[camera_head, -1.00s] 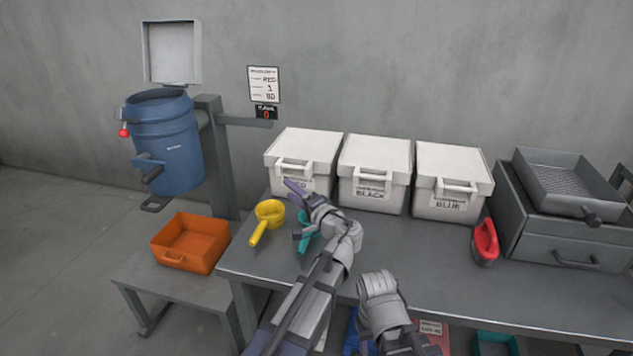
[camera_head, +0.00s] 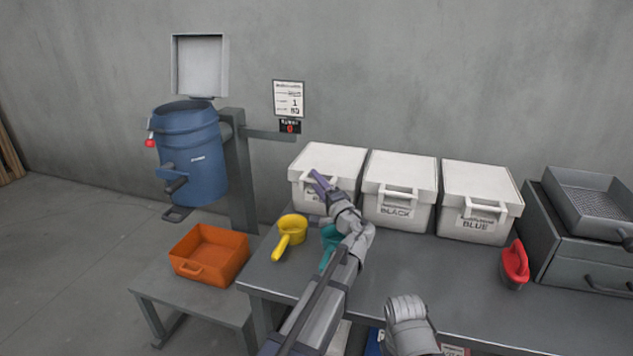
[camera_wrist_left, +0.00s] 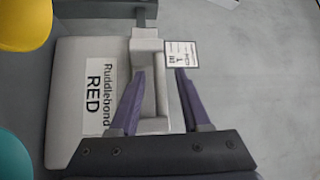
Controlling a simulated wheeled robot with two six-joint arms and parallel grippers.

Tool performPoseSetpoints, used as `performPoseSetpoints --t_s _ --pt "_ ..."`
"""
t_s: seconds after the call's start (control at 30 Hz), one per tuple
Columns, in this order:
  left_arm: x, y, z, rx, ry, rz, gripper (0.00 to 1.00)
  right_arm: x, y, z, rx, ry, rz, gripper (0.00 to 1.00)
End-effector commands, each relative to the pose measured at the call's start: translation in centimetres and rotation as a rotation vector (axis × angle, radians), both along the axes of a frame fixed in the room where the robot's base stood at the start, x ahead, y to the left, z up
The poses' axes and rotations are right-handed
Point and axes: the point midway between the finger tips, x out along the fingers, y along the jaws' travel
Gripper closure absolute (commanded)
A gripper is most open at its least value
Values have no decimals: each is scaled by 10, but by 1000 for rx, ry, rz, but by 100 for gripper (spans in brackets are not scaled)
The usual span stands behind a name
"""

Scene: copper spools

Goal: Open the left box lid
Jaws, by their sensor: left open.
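The left box (camera_head: 333,163) is white with a closed white lid and stands at the left end of a row of three on the table. In the left wrist view its label (camera_wrist_left: 100,97) reads "Ruddlebond RED". My left gripper (camera_head: 318,182) is in front of this box at its lid handle and partly hides it. In the left wrist view the open fingers (camera_wrist_left: 158,95) are on either side of the pale handle bar (camera_wrist_left: 161,92), with a gap on the right side. Contact cannot be told. My right gripper is out of view.
The black box (camera_head: 399,172) and blue box (camera_head: 479,185) stand closed to the right. An orange bin (camera_head: 209,252) sits lower left, below a blue drum (camera_head: 192,150).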

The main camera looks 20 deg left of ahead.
Motion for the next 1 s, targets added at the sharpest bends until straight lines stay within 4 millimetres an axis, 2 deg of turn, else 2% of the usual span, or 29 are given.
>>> performPoseSetpoints --t_s 0.37,0.77,1.0 --pt "3 4 1 0 0 1 54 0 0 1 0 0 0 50" --pt "3 4 0 -1 -1 1 99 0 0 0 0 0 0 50" --pt "3 3 0 -1 -1 1 100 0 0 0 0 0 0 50"
